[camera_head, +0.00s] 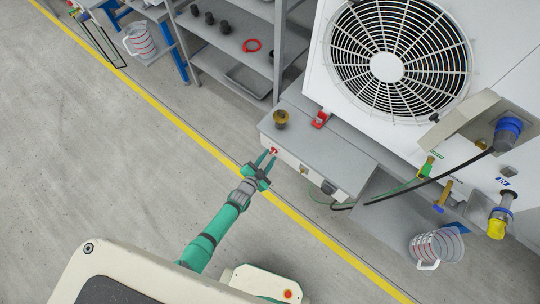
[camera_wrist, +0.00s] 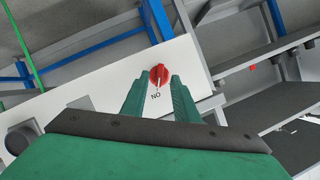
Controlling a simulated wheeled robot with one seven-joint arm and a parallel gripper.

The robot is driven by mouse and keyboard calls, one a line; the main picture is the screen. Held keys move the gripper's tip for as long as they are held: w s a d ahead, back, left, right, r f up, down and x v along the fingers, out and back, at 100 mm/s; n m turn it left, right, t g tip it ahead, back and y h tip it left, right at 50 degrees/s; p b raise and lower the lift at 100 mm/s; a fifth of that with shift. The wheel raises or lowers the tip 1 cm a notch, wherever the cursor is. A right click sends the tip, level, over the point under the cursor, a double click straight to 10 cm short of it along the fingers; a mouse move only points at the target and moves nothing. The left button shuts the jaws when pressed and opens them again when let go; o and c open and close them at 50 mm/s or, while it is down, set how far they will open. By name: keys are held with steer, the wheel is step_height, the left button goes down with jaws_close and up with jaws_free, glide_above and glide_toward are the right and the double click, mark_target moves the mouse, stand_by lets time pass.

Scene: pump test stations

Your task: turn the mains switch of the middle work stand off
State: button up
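The mains switch (camera_head: 273,150) is a small red knob on the front face of the grey box (camera_head: 335,160) of the work stand. In the wrist view the red knob (camera_wrist: 158,74) sits on a white panel (camera_wrist: 100,82), with a white mark pointing to the printed letters "NO", which appear upside down or turned. My gripper (camera_head: 265,160) is open in front of the knob. In the wrist view its two green fingertips (camera_wrist: 158,82) stand on either side of the knob's lower part. I cannot tell whether they touch it.
A large fan unit (camera_head: 388,66) stands behind the box. A grey shelf (camera_head: 235,75) with dark fittings and a red ring is to the left. A measuring jug (camera_head: 437,246) is at the right. Grey floor with a yellow line (camera_head: 190,135) lies open at left.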

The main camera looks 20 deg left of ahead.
steer(key=shift+x, duration=0.85)
jaws_close()
steer(key=n+h, duration=0.1)
steer(key=n+g, duration=0.1)
steer(key=n+h, duration=0.1)
steer(key=shift+w+a+r+n+h, duration=0.15)
steer(key=shift+a+n+h, duration=0.15)
steer(key=shift+n, duration=0.1)
steer(key=n+h, duration=0.2)
steer(key=n+g+h, duration=0.1)
steer(key=n, duration=0.1)
steer(key=shift+w+a, duration=0.1)
steer(key=shift+a, duration=0.15)
stand_by(0.3)
